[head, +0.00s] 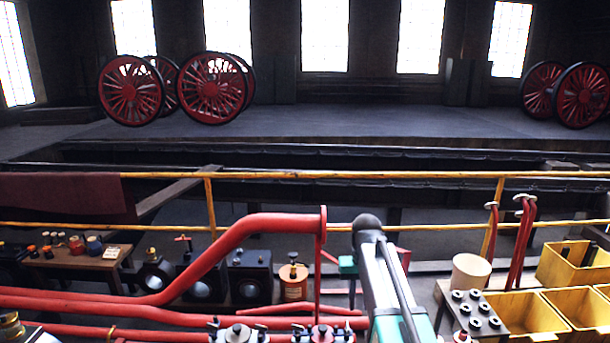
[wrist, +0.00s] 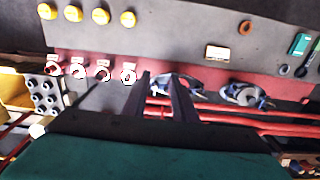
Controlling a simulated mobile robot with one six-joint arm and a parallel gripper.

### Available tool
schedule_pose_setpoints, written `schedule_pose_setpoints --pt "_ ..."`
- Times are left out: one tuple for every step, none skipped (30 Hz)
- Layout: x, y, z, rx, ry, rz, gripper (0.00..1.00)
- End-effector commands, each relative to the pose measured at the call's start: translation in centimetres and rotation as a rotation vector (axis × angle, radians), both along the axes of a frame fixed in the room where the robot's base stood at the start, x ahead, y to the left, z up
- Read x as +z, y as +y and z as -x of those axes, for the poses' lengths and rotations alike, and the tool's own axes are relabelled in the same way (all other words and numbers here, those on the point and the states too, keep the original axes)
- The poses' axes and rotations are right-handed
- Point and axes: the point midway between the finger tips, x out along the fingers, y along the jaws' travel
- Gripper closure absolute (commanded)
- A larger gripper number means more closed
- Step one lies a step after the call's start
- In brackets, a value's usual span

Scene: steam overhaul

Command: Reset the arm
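My arm (head: 388,285) rises from the bottom of the head view, right of centre, with a dark rounded joint at its top. My gripper (wrist: 158,82) shows in the wrist view as two dark fingers with a clear gap between them. The gripper is open, and nothing is seen between the fingers except background red piping and part of a valve-like fitting. I cannot make out the gripper in the head view.
Red pipes (head: 190,275) run close by on the left. Yellow bins (head: 525,315) and a beige pot (head: 470,271) stand at right. A yellow railing (head: 400,174) crosses behind. The wrist view shows a grey panel (wrist: 180,35) with several yellow caps (wrist: 100,16).

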Motion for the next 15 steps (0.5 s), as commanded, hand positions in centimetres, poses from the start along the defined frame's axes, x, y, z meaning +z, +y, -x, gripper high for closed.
schedule_pose_setpoints --pt "0.0 0.0 0.0 0.0 0.0 0.0 0.75" --pt "0.0 0.0 0.0 0.0 0.0 0.0 0.75" --pt "0.0 0.0 0.0 0.0 0.0 0.0 0.75" --pt "0.0 0.0 0.0 0.0 0.0 0.0 0.75" --pt "-0.1 0.0 0.0 0.0 0.0 0.0 0.75" --pt "-0.5 -0.1 0.0 -0.001 0.001 0.0 0.75" --pt "-0.9 -0.1 0.1 -0.001 0.005 0.0 0.75" --pt "-1.2 -0.1 0.1 -0.002 0.009 0.0 0.75" --pt "-1.5 -0.2 0.2 -0.002 0.013 0.0 0.75" --pt "-1.8 -0.2 0.2 -0.002 0.017 0.0 0.75" --pt "-2.2 -0.2 0.3 -0.003 0.021 0.001 0.75" --pt "-2.6 -0.3 0.4 -0.003 0.026 0.001 0.75" --pt "-2.9 -0.3 0.5 -0.003 0.03 0.001 0.75" --pt "-3.4 -0.3 0.6 -0.004 0.035 0.001 0.75" --pt "-3.9 -0.3 0.7 -0.004 0.041 0.001 0.75"
